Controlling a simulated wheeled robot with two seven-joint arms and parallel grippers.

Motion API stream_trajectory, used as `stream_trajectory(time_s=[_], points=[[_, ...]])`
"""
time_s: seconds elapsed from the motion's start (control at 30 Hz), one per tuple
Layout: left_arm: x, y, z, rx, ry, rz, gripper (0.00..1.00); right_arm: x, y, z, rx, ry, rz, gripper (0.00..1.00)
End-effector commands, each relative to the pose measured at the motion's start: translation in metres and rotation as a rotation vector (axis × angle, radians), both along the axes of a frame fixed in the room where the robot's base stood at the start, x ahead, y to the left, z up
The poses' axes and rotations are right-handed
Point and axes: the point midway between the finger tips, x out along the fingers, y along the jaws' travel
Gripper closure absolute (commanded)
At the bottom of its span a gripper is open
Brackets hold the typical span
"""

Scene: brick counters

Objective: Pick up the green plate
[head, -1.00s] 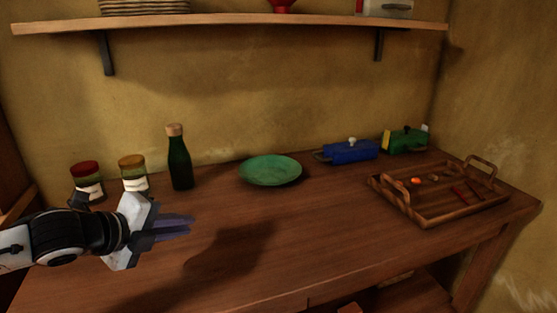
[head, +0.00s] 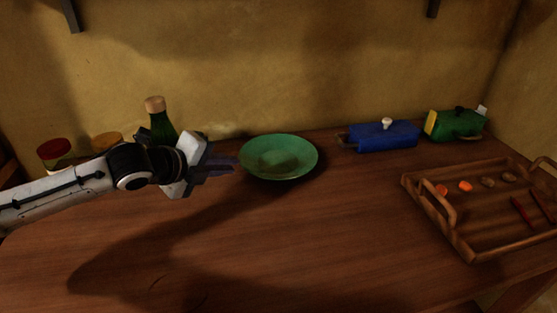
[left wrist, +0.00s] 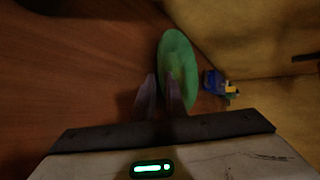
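The green plate (head: 279,157) lies flat on the wooden counter near the wall, right of the bottle. My left gripper (head: 230,165) is just left of the plate's rim, its fingers pointing at it. In the left wrist view the green plate (left wrist: 178,66) is ahead of the left gripper (left wrist: 161,84). The two fingers show a gap between them with nothing gripped, and the right one overlaps the plate's near edge in the picture. I cannot tell whether the fingers touch the rim. My right gripper is not in view.
A green bottle (head: 158,122) and jars with a red lid (head: 54,149) and an orange lid (head: 107,141) stand behind my left arm. A blue box (head: 385,137), a green box (head: 456,124) and a wooden tray (head: 463,246) are at right. The front counter is clear.

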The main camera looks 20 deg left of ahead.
Motion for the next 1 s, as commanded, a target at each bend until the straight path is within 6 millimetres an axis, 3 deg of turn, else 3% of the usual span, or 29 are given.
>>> stream_trajectory(time_s=[0.4, 0.67, 0.77, 1.0], points=[[0.039, -0.012, -0.027, -0.004, 0.0, 0.0, 0.89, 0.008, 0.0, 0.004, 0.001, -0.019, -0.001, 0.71], [0.041, -0.012, -0.029, 0.0, 0.0, -0.001, 0.89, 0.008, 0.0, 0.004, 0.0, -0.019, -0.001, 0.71], [0.041, -0.012, -0.029, 0.0, 0.0, -0.001, 1.0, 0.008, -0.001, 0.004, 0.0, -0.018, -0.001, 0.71], [0.041, -0.012, -0.027, -0.002, -0.004, -0.002, 1.0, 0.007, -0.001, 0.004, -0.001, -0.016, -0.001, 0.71]])
